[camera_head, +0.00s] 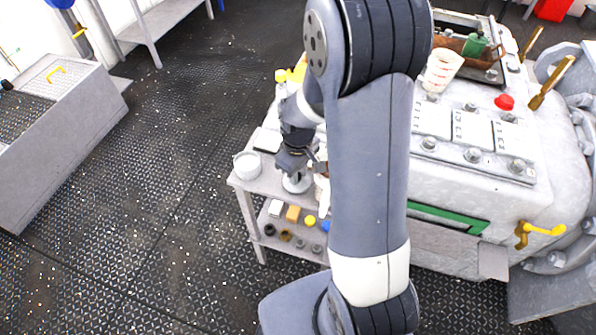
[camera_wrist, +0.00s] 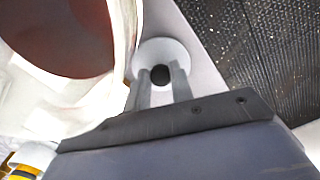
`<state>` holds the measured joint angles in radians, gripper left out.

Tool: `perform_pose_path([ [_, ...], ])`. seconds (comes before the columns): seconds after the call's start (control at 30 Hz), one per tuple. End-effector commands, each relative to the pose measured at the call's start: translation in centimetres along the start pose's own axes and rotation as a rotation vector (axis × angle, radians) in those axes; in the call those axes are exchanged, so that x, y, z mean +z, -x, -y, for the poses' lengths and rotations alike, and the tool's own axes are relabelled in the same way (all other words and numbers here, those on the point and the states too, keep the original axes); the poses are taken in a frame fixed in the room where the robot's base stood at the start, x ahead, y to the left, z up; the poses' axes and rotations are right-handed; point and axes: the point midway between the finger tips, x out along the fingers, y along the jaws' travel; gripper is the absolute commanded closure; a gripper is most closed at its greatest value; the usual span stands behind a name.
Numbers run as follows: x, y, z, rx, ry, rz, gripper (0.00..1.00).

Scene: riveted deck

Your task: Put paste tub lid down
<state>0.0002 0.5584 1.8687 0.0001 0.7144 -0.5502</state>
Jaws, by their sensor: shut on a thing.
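My gripper (camera_head: 294,168) is low over the top of a small grey table, partly hidden by my arm. In the wrist view its two fingers (camera_wrist: 160,88) are closed on the dark knob of a round, pale grey lid (camera_wrist: 160,47). In the head view the lid (camera_head: 297,184) is under the fingers, close to the tabletop; I cannot tell whether it touches. A large open white tub (camera_wrist: 122,50) with reddish-brown inside stands just left of the lid in the wrist view, its rim close to the fingers.
A white pot (camera_head: 247,164) stands on the table (camera_head: 245,184) left of my gripper. The lower shelf holds small blocks and rings. A large grey machine (camera_head: 470,160) stands to the right. Dark deck (camera_head: 150,170) lies open to the left.

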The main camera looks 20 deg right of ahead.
Motion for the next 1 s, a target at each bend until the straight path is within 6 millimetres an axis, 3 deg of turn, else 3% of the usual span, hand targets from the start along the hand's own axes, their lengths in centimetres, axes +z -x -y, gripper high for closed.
perform_pose_path([
  [0.13,0.0,-0.4,0.0,0.000,0.000,0.000,1.00],
  [0.17,0.0,-0.3,0.0,0.000,0.000,0.000,0.76],
  [0.4,0.0,-0.2,0.0,0.000,0.000,0.000,0.57],
  [0.77,-0.1,0.5,0.0,0.001,0.000,-0.002,0.56],
  [1.0,-0.1,5.0,-0.1,0.003,0.000,-0.005,0.56],
])
